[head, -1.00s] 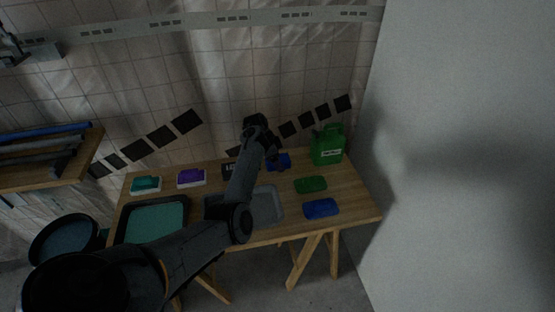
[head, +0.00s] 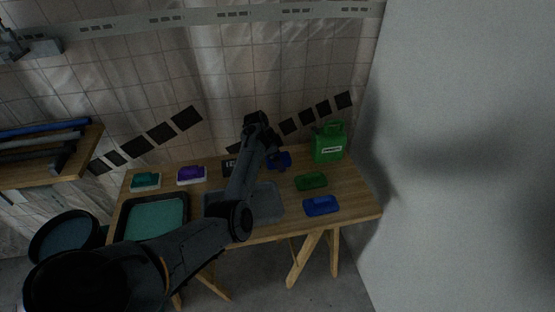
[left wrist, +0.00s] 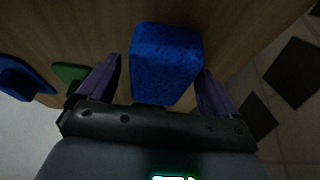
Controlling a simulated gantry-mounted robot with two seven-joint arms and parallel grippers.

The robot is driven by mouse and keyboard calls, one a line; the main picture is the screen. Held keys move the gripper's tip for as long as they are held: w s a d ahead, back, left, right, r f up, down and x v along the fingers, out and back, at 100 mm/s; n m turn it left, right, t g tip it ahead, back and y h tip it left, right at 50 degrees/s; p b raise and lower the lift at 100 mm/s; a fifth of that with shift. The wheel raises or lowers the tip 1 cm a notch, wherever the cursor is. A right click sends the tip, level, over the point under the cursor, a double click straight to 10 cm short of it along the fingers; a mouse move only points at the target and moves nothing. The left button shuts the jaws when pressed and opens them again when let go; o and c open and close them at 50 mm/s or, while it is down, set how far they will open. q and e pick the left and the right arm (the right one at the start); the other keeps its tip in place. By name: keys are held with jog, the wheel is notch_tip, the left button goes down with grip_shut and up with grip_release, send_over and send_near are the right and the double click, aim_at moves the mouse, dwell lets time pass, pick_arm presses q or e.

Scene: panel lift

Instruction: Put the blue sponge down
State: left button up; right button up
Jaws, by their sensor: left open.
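The blue sponge (left wrist: 166,62) is a textured blue block between the two purple fingers of my left gripper (left wrist: 159,68) in the left wrist view. The fingers stand open, with a narrow gap visible on each side of the sponge. The sponge appears to rest on the wooden table. In the head view the blue sponge (head: 285,159) is at the table's back, beside the green jug, partly hidden by my left gripper (head: 274,161). My right gripper is not in view.
On the wooden table (head: 350,196) are a green jug (head: 328,147), a green item (head: 311,181), another blue item (head: 321,206), a grey tray (head: 267,203), a dark-rimmed teal tray (head: 155,220), and teal (head: 145,181) and purple (head: 192,174) items at left.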

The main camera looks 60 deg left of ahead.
pick_arm(q)
jog(key=p+v, duration=0.2)
jog(key=v, duration=0.2)
jog(key=p+v, duration=0.2)
jog(key=v, duration=0.3)
jog(key=shift+w+r, duration=0.15)
jog(key=shift+w, duration=0.05)
jog(key=shift+v, duration=0.9)
jog(key=shift+s, duration=0.1)
